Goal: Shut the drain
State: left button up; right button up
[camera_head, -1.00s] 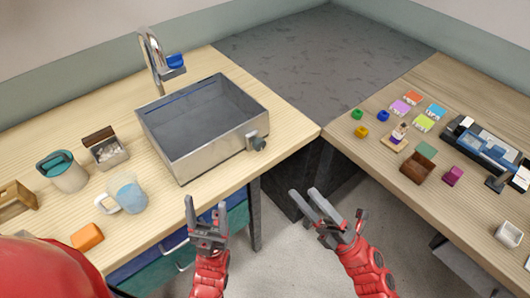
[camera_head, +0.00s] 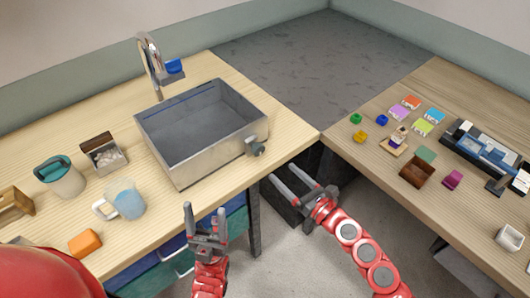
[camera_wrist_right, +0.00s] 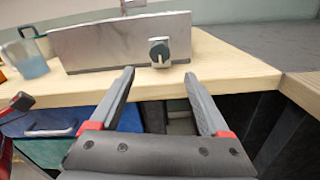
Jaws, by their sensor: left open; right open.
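The metal sink basin (camera_head: 185,152) stands on the left wooden table. A dark drain knob (camera_head: 257,147) sits on its right-hand front side; in the right wrist view the drain knob (camera_wrist_right: 159,52) shows a round dark body with a light lever pointing down. My right gripper (camera_head: 289,181) is open and empty, in front of and below the knob, apart from it. In the right wrist view my right gripper's fingers (camera_wrist_right: 158,88) are spread with the knob beyond and between them. My left gripper (camera_head: 204,213) is open and empty in front of the table edge.
A faucet (camera_head: 154,68) with a blue handle stands behind the basin. A cup of bluish liquid (camera_head: 127,200), a teal-lidded jug (camera_head: 62,178), a small box (camera_head: 103,155) and an orange block (camera_head: 85,243) are at left. The right table (camera_head: 400,240) holds several small items.

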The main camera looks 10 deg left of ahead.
aim_at(260, 152)
jog(key=p+x, duration=0.1)
jog(key=x, duration=0.7)
jog(key=shift+w+a+r+p, duration=0.1)
jog(key=shift+w+p, duration=0.1)
jog(key=shift+p, duration=0.15)
jog(key=shift+w+a, duration=0.4)
jog(key=shift+a, duration=0.1)
grip_shut()
